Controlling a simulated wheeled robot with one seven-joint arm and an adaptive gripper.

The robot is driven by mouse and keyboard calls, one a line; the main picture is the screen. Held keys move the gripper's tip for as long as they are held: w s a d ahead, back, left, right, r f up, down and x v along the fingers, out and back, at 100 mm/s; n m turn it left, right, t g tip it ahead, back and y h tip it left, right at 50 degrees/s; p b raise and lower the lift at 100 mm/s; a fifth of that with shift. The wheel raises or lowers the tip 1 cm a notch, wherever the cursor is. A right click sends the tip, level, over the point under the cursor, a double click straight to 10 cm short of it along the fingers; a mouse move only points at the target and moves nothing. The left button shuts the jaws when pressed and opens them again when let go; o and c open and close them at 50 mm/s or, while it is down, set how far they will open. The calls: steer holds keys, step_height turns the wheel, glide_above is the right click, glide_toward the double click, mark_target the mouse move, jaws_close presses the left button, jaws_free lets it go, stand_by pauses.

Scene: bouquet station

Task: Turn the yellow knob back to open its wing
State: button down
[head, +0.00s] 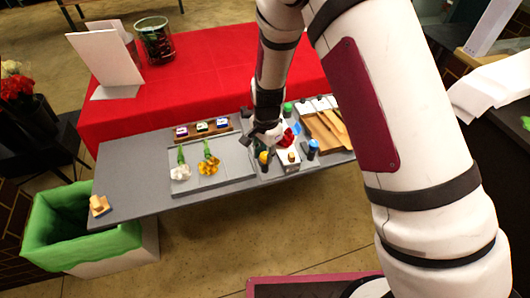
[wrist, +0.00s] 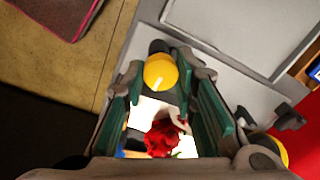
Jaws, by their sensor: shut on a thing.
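The yellow knob (wrist: 160,72), a rounded cap on a dark base, sits between my fingertips in the wrist view. In the head view the yellow knob (head: 263,158) stands upright on the grey table, just below my gripper (head: 264,136). My gripper (wrist: 158,82) is shut on the knob, with a teal-padded finger on either side. A red flower (wrist: 163,139) shows over a white surface between my fingers, and the red flower (head: 288,138) also shows beside my gripper in the head view. I cannot make out the knob's wing; my gripper covers part of that area.
A blue-capped post (head: 313,147) and a white block with a gold top (head: 291,159) stand close to the right. A green cap (head: 288,108) is behind. A grey tray (head: 228,176) with white and yellow flowers lies left; a wooden tray (head: 318,137) lies right.

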steer(key=shift+n, duration=0.3)
steer(key=n, duration=0.4)
steer(key=shift+w+b, duration=0.1)
steer(key=shift+b, duration=0.3)
steer(key=n+b, duration=0.1)
steer(key=n, duration=0.4)
steer(key=n+b, duration=0.1)
steer(key=n, duration=0.3)
steer(key=shift+n+g, duration=0.3)
steer(key=shift+n+b, duration=0.65)
steer(key=shift+n, duration=1.45)
steer(key=c, duration=1.3)
jaws_free()
